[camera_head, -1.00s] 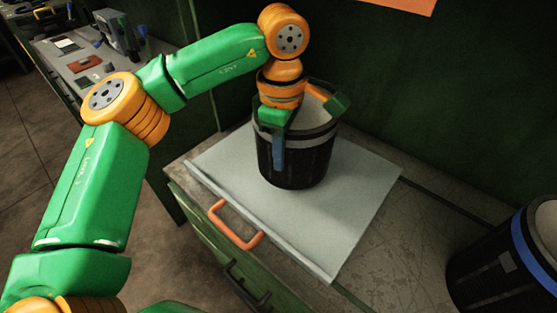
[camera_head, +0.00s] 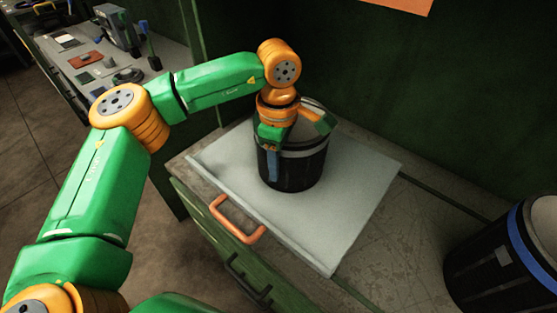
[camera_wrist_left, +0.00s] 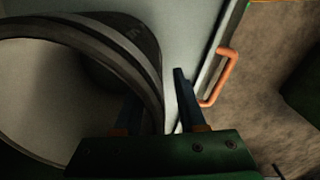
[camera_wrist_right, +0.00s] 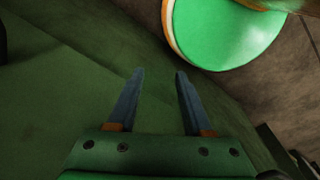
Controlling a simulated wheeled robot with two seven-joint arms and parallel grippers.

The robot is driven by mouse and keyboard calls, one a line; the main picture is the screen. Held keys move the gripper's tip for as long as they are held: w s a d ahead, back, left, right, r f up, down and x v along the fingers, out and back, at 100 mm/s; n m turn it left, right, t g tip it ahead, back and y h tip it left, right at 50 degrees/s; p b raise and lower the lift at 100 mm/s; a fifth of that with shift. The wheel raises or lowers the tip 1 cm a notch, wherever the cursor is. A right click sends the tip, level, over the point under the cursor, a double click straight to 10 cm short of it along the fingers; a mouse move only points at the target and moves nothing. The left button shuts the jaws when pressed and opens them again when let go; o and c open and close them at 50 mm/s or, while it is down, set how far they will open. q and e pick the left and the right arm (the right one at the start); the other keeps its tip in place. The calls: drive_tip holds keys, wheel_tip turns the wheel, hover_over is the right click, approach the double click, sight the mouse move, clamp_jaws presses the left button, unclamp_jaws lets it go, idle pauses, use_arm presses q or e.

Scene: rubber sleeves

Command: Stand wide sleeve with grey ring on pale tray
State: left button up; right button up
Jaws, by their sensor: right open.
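The wide black sleeve with the grey ring (camera_head: 300,168) stands upright on the pale tray (camera_head: 350,205). Its open rim and pale inside show large in the left wrist view (camera_wrist_left: 70,100). My left gripper (camera_head: 273,165) is at the sleeve's near-left rim, pointing down. In the left wrist view its fingers (camera_wrist_left: 158,100) are apart. One finger is by the inner side of the wall, and the other is outside with a gap to the wall. My right gripper (camera_wrist_right: 157,85) is open and empty in the right wrist view, away from the sleeve.
Another black sleeve with a blue ring (camera_head: 505,262) is at the right edge of the worktop. An orange handle (camera_head: 236,220) is at the tray's front edge. A green wall rises behind. A side bench (camera_head: 105,65) holds small items.

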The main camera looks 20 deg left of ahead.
use_arm(q)
wheel_tip(320, 180, up, 12)
drive_tip(key=shift+r+p, duration=0.15)
drive_tip(key=shift+p, duration=0.35)
